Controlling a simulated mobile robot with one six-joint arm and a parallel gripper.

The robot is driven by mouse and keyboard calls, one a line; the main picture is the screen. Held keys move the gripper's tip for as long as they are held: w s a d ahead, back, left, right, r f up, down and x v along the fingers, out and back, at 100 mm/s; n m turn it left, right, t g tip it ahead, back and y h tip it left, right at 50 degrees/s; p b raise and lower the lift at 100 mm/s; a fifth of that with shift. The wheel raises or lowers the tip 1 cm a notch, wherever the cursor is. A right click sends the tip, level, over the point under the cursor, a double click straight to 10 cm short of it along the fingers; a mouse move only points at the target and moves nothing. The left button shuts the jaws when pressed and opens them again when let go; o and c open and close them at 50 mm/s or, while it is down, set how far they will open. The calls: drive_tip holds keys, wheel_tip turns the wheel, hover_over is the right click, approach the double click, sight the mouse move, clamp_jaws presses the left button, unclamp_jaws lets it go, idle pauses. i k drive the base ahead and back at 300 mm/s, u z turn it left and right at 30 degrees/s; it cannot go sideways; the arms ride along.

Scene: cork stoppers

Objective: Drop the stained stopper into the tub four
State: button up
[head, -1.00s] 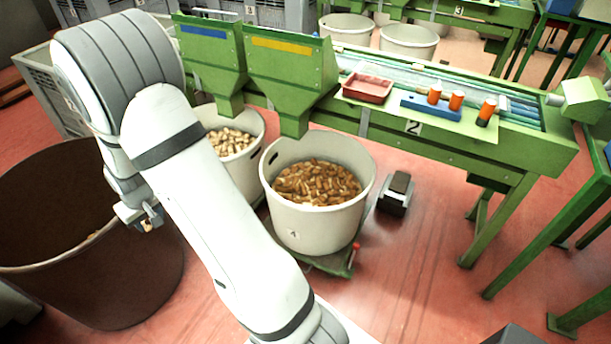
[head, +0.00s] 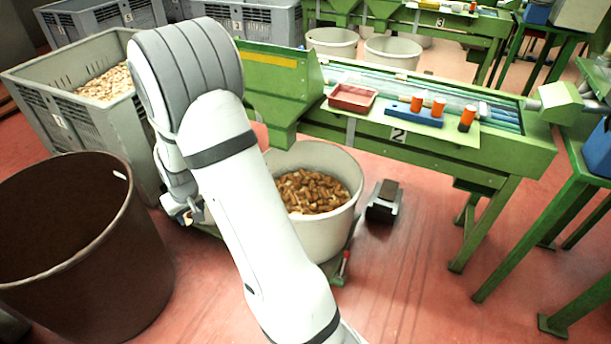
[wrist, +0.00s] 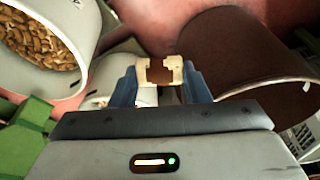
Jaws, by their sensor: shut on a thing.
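My gripper (head: 188,213) hangs from my wrist at the left of my arm in the head view, between the brown drum and tub four. In the wrist view my gripper (wrist: 160,72) is shut on a small brown stopper (wrist: 160,75) between its pale fingertips. Any stain on the stopper is too small to tell. Tub four (head: 328,238) is a cream round tub, partly filled with brown corks, behind and right of my arm. Its left side and number are hidden by my arm. A cream tub with brown corks (wrist: 78,85) also shows at upper left in the wrist view.
A large brown drum (head: 120,255) stands at the left, also in the wrist view (wrist: 235,40). A grey crate (head: 120,135) of pale pieces is behind it. The green conveyor bench (head: 470,165) carries a red tray (head: 352,98). A black pedal (head: 383,203) lies right of the tub.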

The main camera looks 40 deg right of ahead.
sight(292, 171)
drive_tip(key=z, duration=1.1)
drive_tip(key=i, duration=1)
drive_tip(key=z, duration=0.05)
